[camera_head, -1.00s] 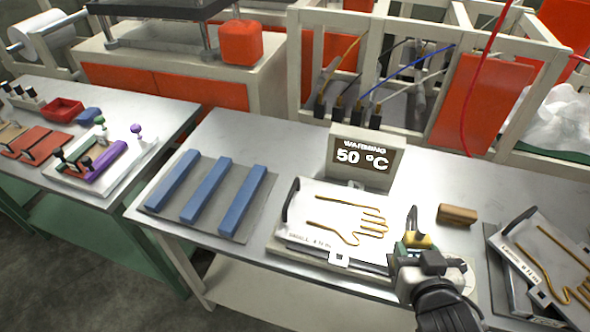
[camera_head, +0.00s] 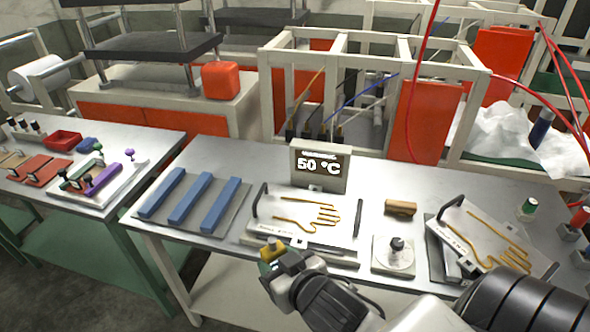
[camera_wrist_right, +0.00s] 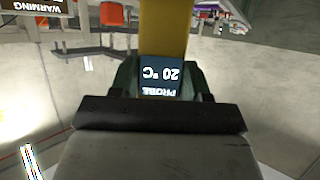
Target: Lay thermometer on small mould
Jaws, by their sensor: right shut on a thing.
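The thermometer is a yellow body (camera_head: 271,252) with a dark display reading "PROBE 20 °C", upside down in the right wrist view (camera_wrist_right: 160,75). My right gripper (camera_head: 276,258) is shut on it, in front of the small mould's near-left edge in the head view. The wrist view shows the dark jaws (camera_wrist_right: 160,85) around its display end; its far end is out of frame. The small mould (camera_head: 335,228) is a pale plate with a golden hand-shaped wire and black side handles, on the middle table. My left gripper is not in view.
A "50 °C" warming sign (camera_head: 319,168) stands behind the small mould. Blue bars (camera_head: 205,204) lie on a grey plate to its left. A white block with a black knob (camera_head: 393,257), a brown block (camera_head: 400,208) and a second hand mould (camera_head: 470,228) are to its right.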

